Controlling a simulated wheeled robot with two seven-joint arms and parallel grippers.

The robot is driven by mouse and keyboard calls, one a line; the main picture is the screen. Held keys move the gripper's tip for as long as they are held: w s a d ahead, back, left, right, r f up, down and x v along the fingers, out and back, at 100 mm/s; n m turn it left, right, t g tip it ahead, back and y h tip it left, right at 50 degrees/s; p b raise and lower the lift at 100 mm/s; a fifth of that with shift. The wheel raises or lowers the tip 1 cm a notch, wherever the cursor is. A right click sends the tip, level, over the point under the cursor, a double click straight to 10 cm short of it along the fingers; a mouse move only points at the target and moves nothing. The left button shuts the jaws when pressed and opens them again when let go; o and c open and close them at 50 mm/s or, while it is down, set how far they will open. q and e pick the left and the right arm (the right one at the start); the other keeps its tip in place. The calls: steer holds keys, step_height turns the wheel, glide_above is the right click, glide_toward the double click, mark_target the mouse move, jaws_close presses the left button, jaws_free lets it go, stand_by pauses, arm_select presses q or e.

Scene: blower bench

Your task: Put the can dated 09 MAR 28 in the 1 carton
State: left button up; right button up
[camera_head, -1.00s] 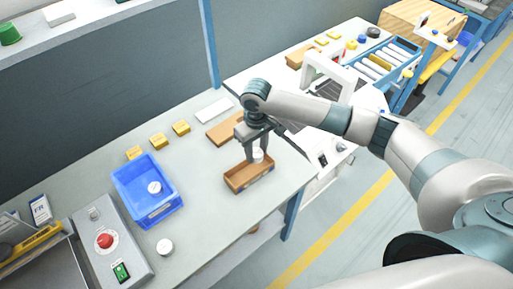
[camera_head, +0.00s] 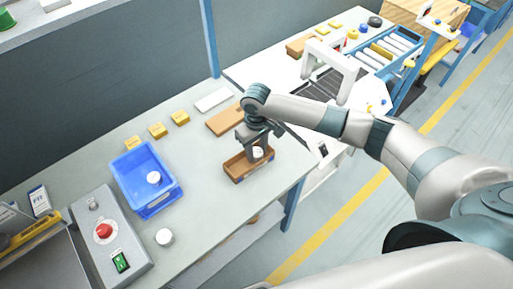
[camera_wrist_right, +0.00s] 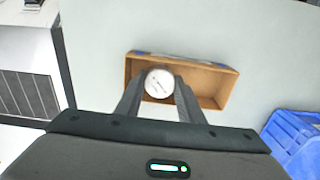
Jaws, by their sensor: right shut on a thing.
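My right gripper (camera_head: 257,150) is shut on a small white can (camera_head: 258,152), and the can also shows between the fingers in the right wrist view (camera_wrist_right: 159,83). Dark marks show on the can's top, too small to read. The can is in or just over an open brown carton (camera_head: 237,172), toward one end of it; I cannot tell whether it touches the carton floor. The carton also shows in the right wrist view (camera_wrist_right: 213,90), its other end empty. The carton's number is not legible. My left gripper is not in view.
A blue bin (camera_head: 152,203) holds one white can (camera_head: 153,177). Another can (camera_head: 164,237) stands on the bench near the control box (camera_head: 112,236). Yellow blocks (camera_head: 157,131) and a flat brown board (camera_head: 225,120) lie behind. The bench front edge is close to the carton.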

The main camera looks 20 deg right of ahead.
mark_target(256, 152)
steer(key=shift+f, duration=0.45)
steer(key=o, duration=1.1)
steer(key=shift+o, duration=0.2)
steer(key=shift+r, duration=0.1)
step_height(256, 152, up, 17)
steer(key=b, duration=0.4)
stand_by(0.4)
